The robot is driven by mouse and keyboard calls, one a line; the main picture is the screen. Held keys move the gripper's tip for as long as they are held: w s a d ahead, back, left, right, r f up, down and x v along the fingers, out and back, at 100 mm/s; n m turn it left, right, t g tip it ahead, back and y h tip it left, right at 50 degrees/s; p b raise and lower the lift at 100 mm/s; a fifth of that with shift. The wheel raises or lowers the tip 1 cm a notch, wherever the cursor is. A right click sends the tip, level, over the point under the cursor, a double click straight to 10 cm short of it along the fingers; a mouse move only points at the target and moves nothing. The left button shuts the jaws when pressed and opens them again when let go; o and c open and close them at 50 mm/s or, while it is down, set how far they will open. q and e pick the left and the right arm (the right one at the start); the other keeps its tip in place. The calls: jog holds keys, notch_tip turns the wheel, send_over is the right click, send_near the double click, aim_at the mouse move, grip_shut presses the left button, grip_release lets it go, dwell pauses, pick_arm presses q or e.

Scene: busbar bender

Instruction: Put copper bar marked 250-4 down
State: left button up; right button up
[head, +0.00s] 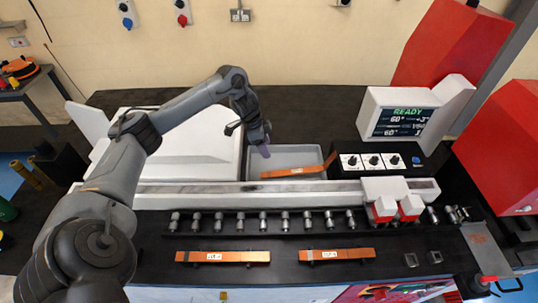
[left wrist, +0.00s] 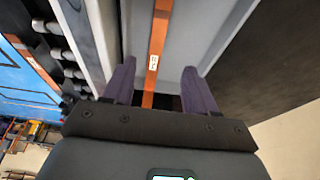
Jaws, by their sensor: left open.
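A copper bar (head: 290,172) with a small white label lies in the grey tray (head: 230,174), its right end bent upward. The label is too small to read. My left gripper (head: 264,150) is over the tray, above the bar's left part. In the left wrist view my left gripper (left wrist: 158,70) is open, and the copper bar (left wrist: 157,40) shows between its two fingers, apart from both. Two more labelled copper bars, a left one (head: 222,257) and a right one (head: 337,254), lie on the dark bench front; their marks are unreadable. My right gripper is out of view.
A pale rail (head: 250,195) runs in front of the tray, with a row of metal dies (head: 241,222) before it. A panel with black knobs (head: 373,162) and a READY display (head: 404,121) stand right of the tray. A white panel (head: 190,150) lies left.

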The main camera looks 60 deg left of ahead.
pick_arm(q)
jog(key=shift+p+v, duration=0.75)
jog(key=shift+v, duration=1.85)
